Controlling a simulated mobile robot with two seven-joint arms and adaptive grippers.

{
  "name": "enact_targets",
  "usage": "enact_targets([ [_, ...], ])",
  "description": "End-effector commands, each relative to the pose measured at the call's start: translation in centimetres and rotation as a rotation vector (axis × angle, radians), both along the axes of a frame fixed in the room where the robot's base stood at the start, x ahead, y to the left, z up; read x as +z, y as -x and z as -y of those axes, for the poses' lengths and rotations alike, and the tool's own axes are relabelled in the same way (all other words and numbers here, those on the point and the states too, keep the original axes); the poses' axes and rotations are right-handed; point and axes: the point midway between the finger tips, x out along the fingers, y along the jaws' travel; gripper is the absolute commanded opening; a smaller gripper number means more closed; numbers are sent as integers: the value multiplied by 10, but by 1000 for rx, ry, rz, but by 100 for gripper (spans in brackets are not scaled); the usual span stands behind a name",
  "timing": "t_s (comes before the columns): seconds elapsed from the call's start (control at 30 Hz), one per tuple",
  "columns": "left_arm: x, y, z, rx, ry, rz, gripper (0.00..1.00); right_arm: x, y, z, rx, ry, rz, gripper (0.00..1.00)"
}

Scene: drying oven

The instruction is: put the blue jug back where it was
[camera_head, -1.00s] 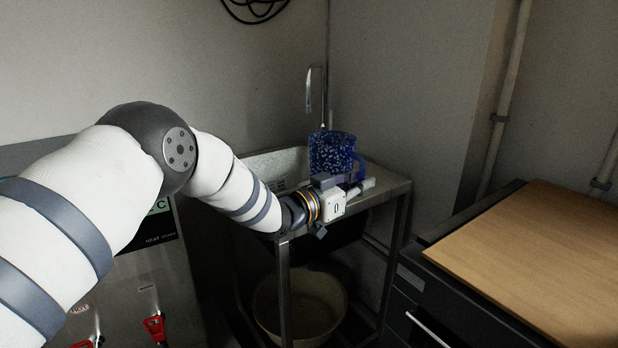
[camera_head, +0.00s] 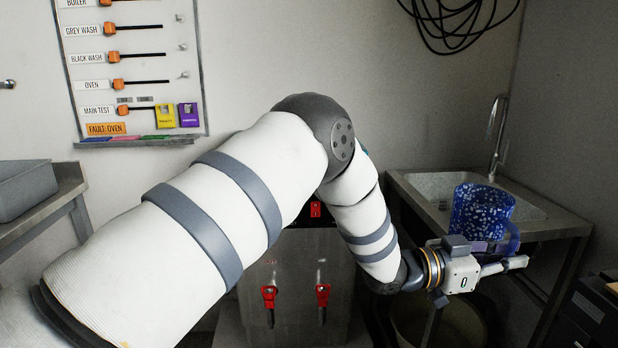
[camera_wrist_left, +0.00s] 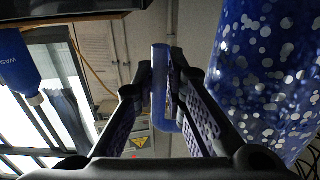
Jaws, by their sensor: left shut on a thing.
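The blue speckled jug (camera_head: 480,208) stands upright at the front of the metal sink stand (camera_head: 565,222), below the tap. I cannot tell whether it rests on the stand or is held just above it. My left gripper (camera_head: 505,265) is in front of the jug, shut on its handle (camera_head: 512,240). In the left wrist view the handle (camera_wrist_left: 162,88) is between the two fingers, and the jug body (camera_wrist_left: 268,75) fills the right side. My right gripper is not in view.
The tap (camera_head: 495,135) rises behind the jug. A pale tub (camera_head: 440,325) sits beneath the stand. A metal cabinet with red handles (camera_head: 268,293) is behind my arm. A grey bin (camera_head: 25,190) stands on a left-hand bench. A blue bottle (camera_wrist_left: 15,65) shows in the wrist view.

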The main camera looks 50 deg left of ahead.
Motion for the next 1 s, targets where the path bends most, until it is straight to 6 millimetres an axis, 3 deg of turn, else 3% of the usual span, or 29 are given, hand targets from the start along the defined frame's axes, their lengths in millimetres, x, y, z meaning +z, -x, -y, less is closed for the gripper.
enact_targets([
  [0.2,-26,119,-23,-129,4,-7,0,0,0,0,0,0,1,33],
  [0.4,-44,203,-37,-226,4,-6,0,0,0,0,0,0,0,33],
  [0.5,-50,232,-42,-261,3,-6,0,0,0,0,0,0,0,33],
  [0.73,-60,282,-50,-318,3,-2,0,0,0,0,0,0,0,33],
  [1.0,-60,279,-49,-321,-1,0,0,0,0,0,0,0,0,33],
])
